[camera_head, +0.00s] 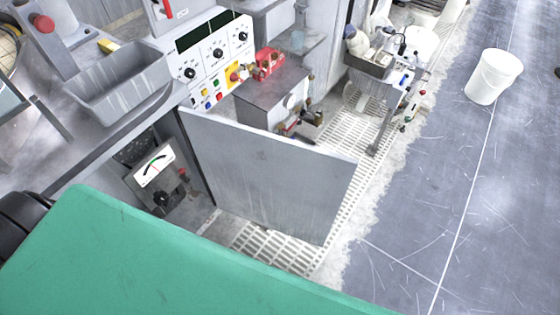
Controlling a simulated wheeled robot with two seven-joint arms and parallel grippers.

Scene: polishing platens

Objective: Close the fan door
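The fan door (265,175) is a flat grey rectangular panel in the middle of the head view. It stands open, swung out from the front of the grey machine cabinet. Its left upright edge is next to the cabinet opening and its right edge reaches out over the slatted floor. In the opening to its left I see a white dial gauge (156,167) and a dark knob. The door hides part of the floor and cabinet behind it. Neither of my grippers shows in this view, and nothing is seen touching the door.
A control panel (212,55) with knobs and buttons and a grey trough (118,85) are above the opening. A green surface (130,265) fills the bottom left. White floor grating (275,248) lies below the door. A white bucket (493,77) stands on clear floor at right.

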